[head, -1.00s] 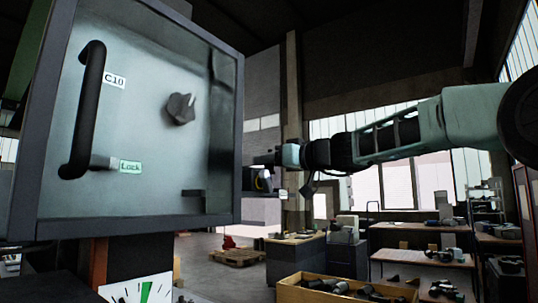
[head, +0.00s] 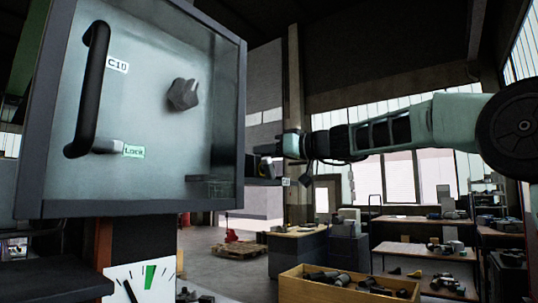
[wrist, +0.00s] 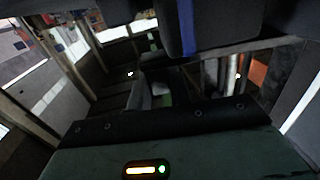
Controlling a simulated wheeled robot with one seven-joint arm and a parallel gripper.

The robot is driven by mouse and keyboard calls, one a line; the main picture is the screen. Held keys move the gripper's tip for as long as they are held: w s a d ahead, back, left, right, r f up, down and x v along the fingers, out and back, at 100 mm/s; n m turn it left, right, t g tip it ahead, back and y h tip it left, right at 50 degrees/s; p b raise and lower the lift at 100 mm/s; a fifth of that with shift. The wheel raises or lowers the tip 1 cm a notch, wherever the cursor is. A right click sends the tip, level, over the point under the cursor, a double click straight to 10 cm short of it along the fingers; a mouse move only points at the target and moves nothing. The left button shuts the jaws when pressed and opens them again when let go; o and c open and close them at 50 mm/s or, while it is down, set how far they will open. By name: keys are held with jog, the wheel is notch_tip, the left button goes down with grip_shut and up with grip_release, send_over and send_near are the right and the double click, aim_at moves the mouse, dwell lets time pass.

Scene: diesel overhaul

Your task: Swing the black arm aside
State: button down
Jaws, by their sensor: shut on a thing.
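A grey cabinet with a glazed door (head: 150,120) fills the left of the head view. A short black arm (head: 262,181) sticks out past the cabinet's lower right edge, with a small white tag near its end. My gripper (head: 268,164) is at this arm, beside the cabinet's right edge, and is shut on it. The fingertips are small and partly hidden there. In the wrist view a dark block with a blue strip (wrist: 187,28) crosses the top; I cannot tell exactly where the grip lies on it.
The door carries a black handle (head: 92,90), a grey knob (head: 183,94) and a green "Lock" label (head: 134,151). A dial (head: 140,283) is below. A wooden crate of parts (head: 345,287) and workbenches (head: 425,225) stand at the right. Open floor shows behind.

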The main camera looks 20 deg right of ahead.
jog(key=c, duration=1.3)
grip_release()
jog(key=shift+s+d, duration=0.1)
jog(key=shift+s+d+f+b, duration=0.1)
jog(key=shift+s+d+b, duration=0.15)
jog(key=shift+b, duration=0.2)
jog(key=shift+b+v, duration=4.7)
jog(key=shift+v, duration=3.55)
jog(key=shift+r, duration=0.2)
